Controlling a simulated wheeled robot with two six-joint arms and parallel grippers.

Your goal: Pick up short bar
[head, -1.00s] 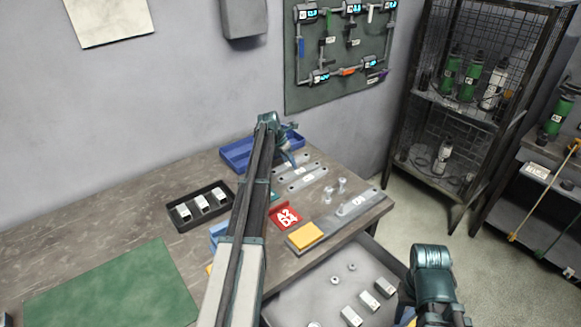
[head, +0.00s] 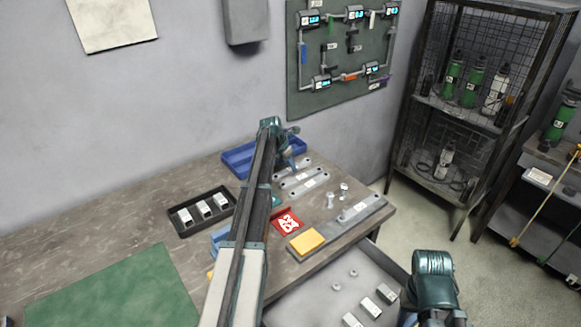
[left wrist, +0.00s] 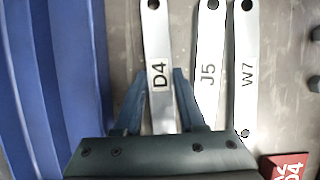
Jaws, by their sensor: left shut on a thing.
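The flat grey metal bar labelled D4 (left wrist: 159,75) lies between the two fingers of my left gripper (left wrist: 161,98) in the left wrist view, and the gripper is shut on it. Its lower end is hidden by the gripper body. Bars labelled J5 (left wrist: 209,70) and W7 (left wrist: 246,75) lie side by side to its right, apart from the fingers. In the head view my left gripper (head: 287,161) is low at the back of the bench, beside the blue tray (head: 236,166).
A red plate (head: 287,222), a yellow block (head: 307,241) and loose bolts (head: 337,193) lie nearer the front. A black tray (head: 180,228) holds white-labelled blocks. An open drawer (head: 312,300) juts out below the bench. A mesh cabinet (head: 462,110) stands at right.

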